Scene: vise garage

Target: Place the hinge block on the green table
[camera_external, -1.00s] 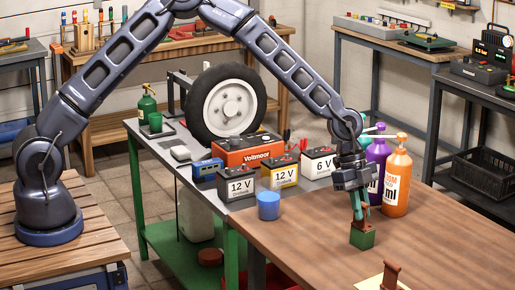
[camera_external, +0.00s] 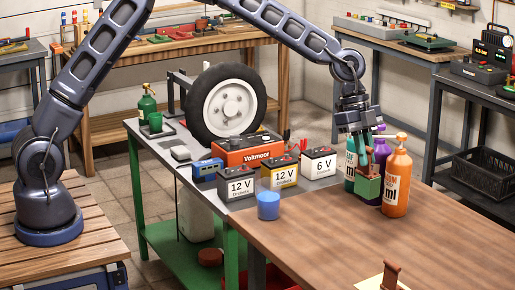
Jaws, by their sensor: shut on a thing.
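My gripper (camera_external: 365,160) is shut on a small green block (camera_external: 369,189) with a reddish-brown piece on top, which seems to be the hinge block. It holds the block above the wooden table, in front of the bottles. The fingers partly hide the brown piece. The green table (camera_external: 143,190), with green legs and a grey top, stands to the left of the block. Its top carries a wheel, batteries and small items.
An orange bottle (camera_external: 397,180) stands close to the right of the held block; purple and teal bottles are behind it. A blue cup (camera_external: 268,206) and batteries (camera_external: 319,163) are to the left. A brown piece on a yellow plate (camera_external: 375,284) lies in front. The wooden tabletop (camera_external: 440,240) is mostly clear.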

